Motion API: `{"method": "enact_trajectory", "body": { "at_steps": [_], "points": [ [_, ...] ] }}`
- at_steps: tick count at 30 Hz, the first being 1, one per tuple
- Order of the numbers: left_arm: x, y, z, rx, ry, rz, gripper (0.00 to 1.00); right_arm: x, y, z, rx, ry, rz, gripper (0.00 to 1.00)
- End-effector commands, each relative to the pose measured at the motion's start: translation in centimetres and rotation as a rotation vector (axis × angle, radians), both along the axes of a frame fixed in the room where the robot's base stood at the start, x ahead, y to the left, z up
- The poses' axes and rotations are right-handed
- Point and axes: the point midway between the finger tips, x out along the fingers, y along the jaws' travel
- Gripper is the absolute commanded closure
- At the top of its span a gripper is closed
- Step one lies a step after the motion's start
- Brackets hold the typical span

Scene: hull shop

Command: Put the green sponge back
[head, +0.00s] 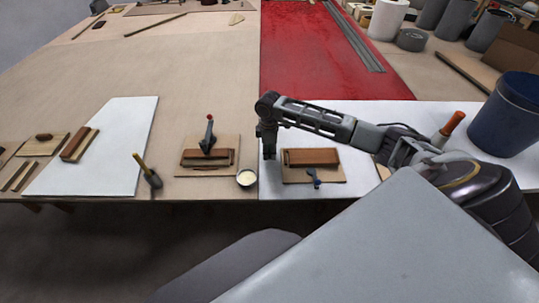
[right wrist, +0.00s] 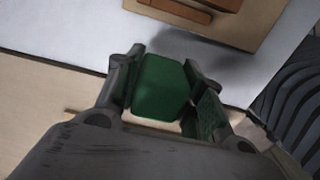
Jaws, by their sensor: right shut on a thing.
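The green sponge (right wrist: 160,88) shows in the right wrist view as a dark green block between my right gripper's two fingers. My right gripper (right wrist: 163,80) is shut on it. In the head view the right gripper (head: 268,146) points down near the front edge of the table, just left of a wooden board with a reddish-brown block. The sponge cannot be made out in the head view. In the wrist view it is over the border between a pale panel and tan wood; its height cannot be told. My left gripper is not in view.
A small bowl (head: 247,180) stands close left of the gripper. The board with a brown block (head: 311,157) lies right of it, with a small blue-ended tool. Another board (head: 228,146) carries a red-tipped tool. A dark blue bucket (head: 508,115) stands right. A white panel (head: 115,145) has bare room.

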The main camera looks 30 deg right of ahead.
Motion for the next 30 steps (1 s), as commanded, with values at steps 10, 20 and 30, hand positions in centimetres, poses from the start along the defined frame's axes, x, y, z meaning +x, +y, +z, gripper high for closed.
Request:
{"method": "enact_trajectory", "body": {
  "at_steps": [10,20,30],
  "points": [
    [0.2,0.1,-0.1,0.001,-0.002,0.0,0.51,0.0,0.0,-2.9,-0.001,0.001,-0.001,0.81],
    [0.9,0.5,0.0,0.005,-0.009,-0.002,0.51,0.0,0.0,-3.0,-0.001,0.001,0.0,0.81],
    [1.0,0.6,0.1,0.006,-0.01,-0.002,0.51,0.0,0.0,-3.1,-0.001,0.001,0.0,0.4]
  ]
}}
